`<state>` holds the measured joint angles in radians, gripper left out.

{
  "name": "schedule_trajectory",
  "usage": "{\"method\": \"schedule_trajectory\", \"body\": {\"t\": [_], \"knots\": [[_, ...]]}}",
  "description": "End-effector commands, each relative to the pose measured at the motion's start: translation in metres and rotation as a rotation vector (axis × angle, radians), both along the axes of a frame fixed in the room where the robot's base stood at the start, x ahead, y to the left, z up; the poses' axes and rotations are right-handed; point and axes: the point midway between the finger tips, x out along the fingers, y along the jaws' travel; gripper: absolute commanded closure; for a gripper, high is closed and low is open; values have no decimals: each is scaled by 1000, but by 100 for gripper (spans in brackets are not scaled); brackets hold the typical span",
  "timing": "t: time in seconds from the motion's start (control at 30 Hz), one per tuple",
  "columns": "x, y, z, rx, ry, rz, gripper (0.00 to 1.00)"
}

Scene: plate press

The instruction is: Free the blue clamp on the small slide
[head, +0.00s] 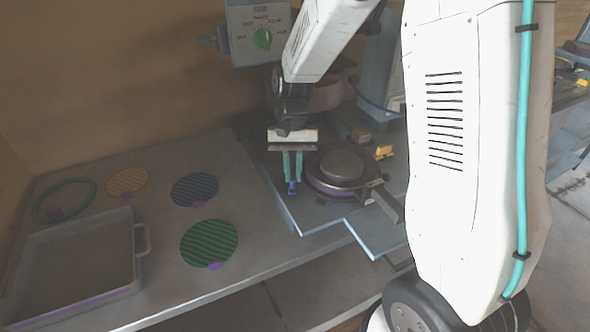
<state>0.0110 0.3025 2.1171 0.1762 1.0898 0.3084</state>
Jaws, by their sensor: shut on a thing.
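The blue clamp (292,188) is a small blue piece at the left of the press, low over the grey base plate (318,213). My gripper (292,182) points down with its two teal fingers close together, shut on the blue clamp. The fingers hide part of the clamp. I cannot tell whether the clamp is still seated on the small slide, and the slide itself is not clear at this size. The round dark press disc (342,166) lies just right of my gripper.
A yellow block (383,151) is right of the disc. A box with a green knob (262,38) stands behind. On the bench at left lie a tray (138,268), a green ring (92,193), and orange (128,182), blue (195,189) and green (209,243) striped discs.

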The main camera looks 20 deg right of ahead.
Motion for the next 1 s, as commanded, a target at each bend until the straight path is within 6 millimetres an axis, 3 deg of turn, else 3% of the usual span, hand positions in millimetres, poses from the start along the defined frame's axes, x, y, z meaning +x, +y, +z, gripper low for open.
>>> {"method": "schedule_trajectory", "body": {"t": [0.5, 1.0], "knots": [[0, 3, 0, 1, 3, 364, 100], [0, 3, -1, 1, 3, 447, 100]]}}
